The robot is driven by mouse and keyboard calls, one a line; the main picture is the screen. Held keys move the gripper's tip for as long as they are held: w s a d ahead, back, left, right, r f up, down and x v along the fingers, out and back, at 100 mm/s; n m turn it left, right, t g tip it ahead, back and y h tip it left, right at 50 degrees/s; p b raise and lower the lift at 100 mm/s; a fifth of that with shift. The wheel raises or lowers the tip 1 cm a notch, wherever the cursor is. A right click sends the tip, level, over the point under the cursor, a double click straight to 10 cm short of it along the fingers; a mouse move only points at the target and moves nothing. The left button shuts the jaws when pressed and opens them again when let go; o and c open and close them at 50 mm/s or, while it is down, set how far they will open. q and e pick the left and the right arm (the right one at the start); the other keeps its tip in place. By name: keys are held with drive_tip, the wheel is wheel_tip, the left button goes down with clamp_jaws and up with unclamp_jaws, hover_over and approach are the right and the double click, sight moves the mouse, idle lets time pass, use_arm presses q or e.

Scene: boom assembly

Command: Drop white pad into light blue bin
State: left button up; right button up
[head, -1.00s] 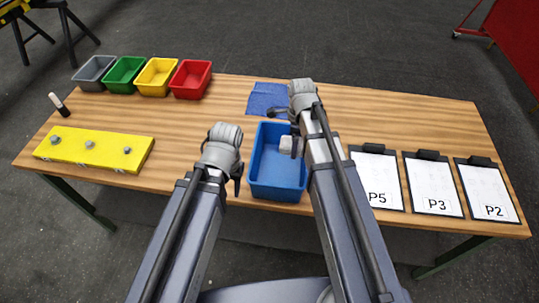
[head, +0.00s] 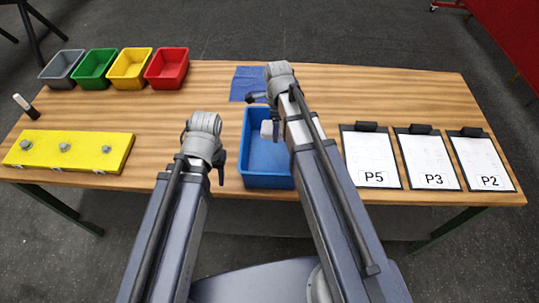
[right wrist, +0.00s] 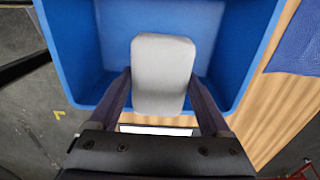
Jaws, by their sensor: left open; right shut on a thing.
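The white pad (right wrist: 163,75) is a rounded, pale block held between the fingers of my right gripper (right wrist: 162,92). In the right wrist view it hangs over the open blue bin (right wrist: 75,60). The arm hides part of the bin's right side. My left gripper (head: 220,170) is open and empty, just left of the bin.
Grey, green, yellow and red bins (head: 166,68) line the back left. A blue cloth (head: 248,83) lies behind the bin. Clipboards P5 (head: 370,157), P3 and P2 lie at right.

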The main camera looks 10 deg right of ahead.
wheel_tip(320, 180, down, 2)
drive_tip(key=shift+f+b, duration=0.1)
drive_tip(key=shift+b, duration=0.45)
use_arm(q)
drive_tip(key=shift+f, duration=0.95)
use_arm(e)
drive_tip(key=o, duration=1)
drive_tip(key=shift+r, duration=0.2)
wheel_tip(320, 180, up, 8)
drive_tip(key=p, duration=0.8)
drive_tip(key=shift+f, duration=0.1)
use_arm(q)
wheel_tip(320, 180, up, 8)
drive_tip(key=shift+f, duration=0.15)
use_arm(e)
drive_tip(key=shift+f, duration=0.1)
